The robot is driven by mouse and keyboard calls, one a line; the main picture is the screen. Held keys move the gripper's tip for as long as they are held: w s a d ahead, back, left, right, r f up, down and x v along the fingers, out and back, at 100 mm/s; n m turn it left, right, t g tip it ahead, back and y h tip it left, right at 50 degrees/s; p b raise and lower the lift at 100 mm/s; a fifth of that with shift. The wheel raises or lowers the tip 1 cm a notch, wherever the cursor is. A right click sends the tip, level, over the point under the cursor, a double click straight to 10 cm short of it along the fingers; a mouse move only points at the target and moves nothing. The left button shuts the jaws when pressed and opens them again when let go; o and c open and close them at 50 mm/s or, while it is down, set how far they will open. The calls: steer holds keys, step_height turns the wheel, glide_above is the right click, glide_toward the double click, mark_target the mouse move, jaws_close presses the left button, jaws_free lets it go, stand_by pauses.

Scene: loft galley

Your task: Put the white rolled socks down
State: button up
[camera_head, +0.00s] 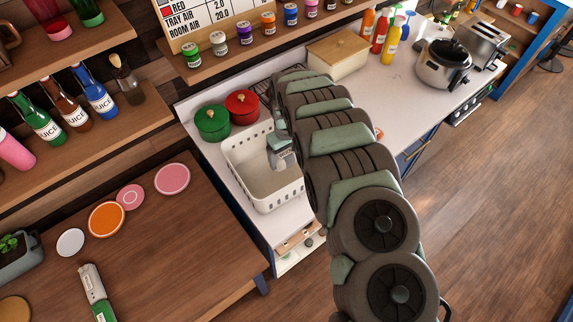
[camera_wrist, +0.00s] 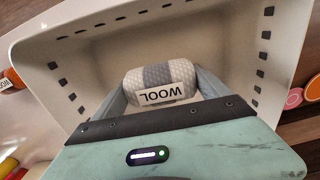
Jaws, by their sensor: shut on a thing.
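The white rolled socks (camera_wrist: 135,80), a pale knit roll with a grey band and a "WOOL" label, sit between the fingers of my gripper (camera_wrist: 162,86) in the wrist view. My gripper is shut on them. In the head view my gripper (camera_head: 281,158) points down into a white perforated basket (camera_head: 240,176) on the counter. The socks cannot be made out clearly there. In the wrist view the basket walls (camera_wrist: 268,62) surround the socks, with bare basket floor around them. I cannot tell whether the socks touch the floor.
A green pot (camera_head: 212,124) and a red pot (camera_head: 243,106) stand just behind the basket. A wooden-lidded box (camera_head: 338,56), sauce bottles (camera_head: 380,32) and a cooker (camera_head: 442,64) stand farther along the counter. A wooden table (camera_head: 165,235) with round coasters is at left.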

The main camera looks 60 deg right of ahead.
mark_target(286, 164)
steer(key=shift+f, duration=2.4)
steer(key=shift+f+p, duration=0.3)
steer(key=shift+f, duration=0.05)
steer(key=shift+f+b, duration=0.4)
steer(key=shift+f, duration=0.25)
steer(key=o, duration=1.2)
steer(key=shift+r, duration=0.1)
